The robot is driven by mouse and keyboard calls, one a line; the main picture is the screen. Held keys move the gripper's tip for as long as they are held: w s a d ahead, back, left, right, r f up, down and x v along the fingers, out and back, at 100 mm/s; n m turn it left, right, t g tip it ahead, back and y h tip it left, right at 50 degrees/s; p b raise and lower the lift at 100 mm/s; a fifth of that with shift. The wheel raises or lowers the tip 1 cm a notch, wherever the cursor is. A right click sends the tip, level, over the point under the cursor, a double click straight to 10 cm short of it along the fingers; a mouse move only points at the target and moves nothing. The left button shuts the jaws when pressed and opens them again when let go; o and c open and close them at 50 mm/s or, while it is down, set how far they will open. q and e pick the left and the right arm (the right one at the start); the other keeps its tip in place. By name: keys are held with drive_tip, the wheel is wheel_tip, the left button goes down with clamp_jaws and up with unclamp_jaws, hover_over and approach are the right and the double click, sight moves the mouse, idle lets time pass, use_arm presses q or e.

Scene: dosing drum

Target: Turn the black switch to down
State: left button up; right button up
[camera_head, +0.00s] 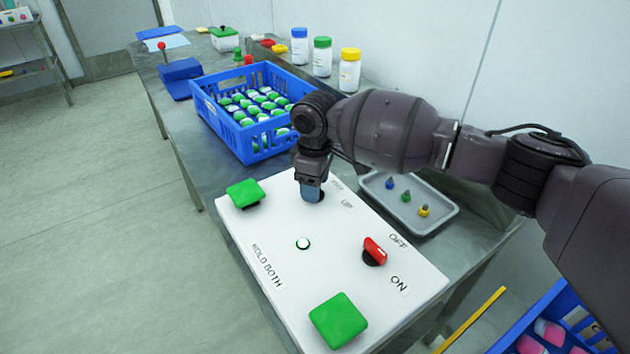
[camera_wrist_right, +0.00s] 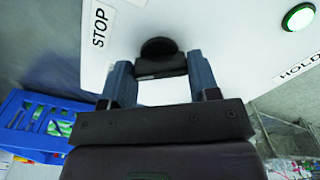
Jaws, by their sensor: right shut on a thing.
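The black switch (camera_wrist_right: 160,66) sits on the white control panel (camera_wrist_right: 230,30), between the two blue-grey fingers of my right gripper (camera_wrist_right: 159,72). In the head view my right gripper (camera_head: 311,191) is at the far part of the white panel (camera_head: 330,255), shut on the black switch, and mostly hides it. A label reading UP lies just right of the gripper. In the wrist view a STOP label is left of the switch. The switch's exact angle is hard to tell. My left gripper is not in view.
A blue crate (camera_head: 222,137) of green-and-white pieces stands behind. A grey tray (camera_head: 447,219) with small parts is to the right.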

drive_tip(key=shift+s+n, duration=0.1)
drive_tip(key=shift+n, duration=0.6)
drive_tip(key=shift+f, duration=0.1)
drive_tip(key=o, duration=0.9)
drive_tip(key=shift+r, duration=0.2)
drive_tip(key=shift+r, duration=0.25)
wheel_tip(320, 180, up, 10)
drive_tip(key=shift+p, duration=0.85)
